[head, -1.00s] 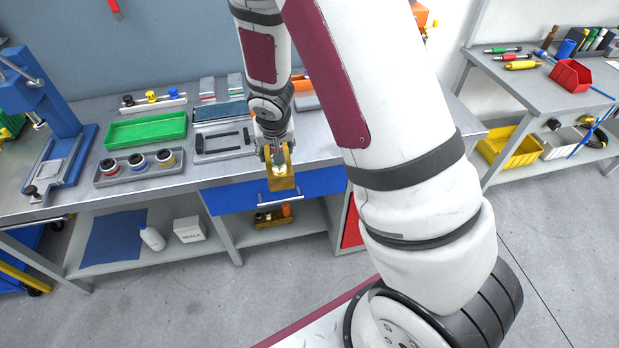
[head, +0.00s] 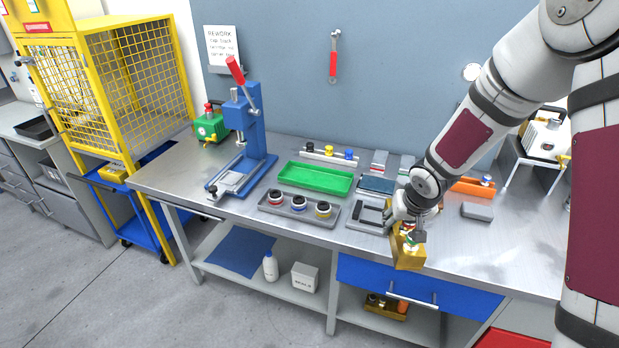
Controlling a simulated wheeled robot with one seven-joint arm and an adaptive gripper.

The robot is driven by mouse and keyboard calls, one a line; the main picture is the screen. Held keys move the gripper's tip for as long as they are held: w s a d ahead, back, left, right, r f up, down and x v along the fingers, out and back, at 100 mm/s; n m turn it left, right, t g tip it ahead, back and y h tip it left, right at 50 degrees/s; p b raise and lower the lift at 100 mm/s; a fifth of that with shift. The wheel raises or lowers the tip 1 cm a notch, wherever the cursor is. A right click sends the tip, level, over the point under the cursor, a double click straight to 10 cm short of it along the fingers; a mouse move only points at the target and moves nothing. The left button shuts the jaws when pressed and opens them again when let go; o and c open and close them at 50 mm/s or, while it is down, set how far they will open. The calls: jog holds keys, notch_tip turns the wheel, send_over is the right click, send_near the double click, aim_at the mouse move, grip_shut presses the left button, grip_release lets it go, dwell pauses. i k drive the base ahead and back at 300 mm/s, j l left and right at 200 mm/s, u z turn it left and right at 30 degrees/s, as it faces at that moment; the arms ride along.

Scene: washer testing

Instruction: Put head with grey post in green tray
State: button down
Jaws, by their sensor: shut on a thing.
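The green tray (head: 316,179) lies on the steel bench, and its visible floor looks empty. My gripper (head: 409,232) is to the right of the green tray, near the bench's front edge, pointing down. It is shut on a brass-coloured block (head: 407,256) with a small pale and yellowish part near its top. The fingertips are small and partly hidden here, and I cannot make out a grey post. Whether the block touches the bench is unclear.
A grey tray with several dark-topped round pieces (head: 299,206) stands in front of the green tray. A blue lever press (head: 244,145) is at the left. A rack with coloured knobs (head: 329,153) stands behind.

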aim_at(316, 181)
jog(key=i+j+u, duration=0.2)
jog(key=i+j, duration=1.1)
jog(key=i+l, duration=0.05)
jog(key=i, duration=0.05)
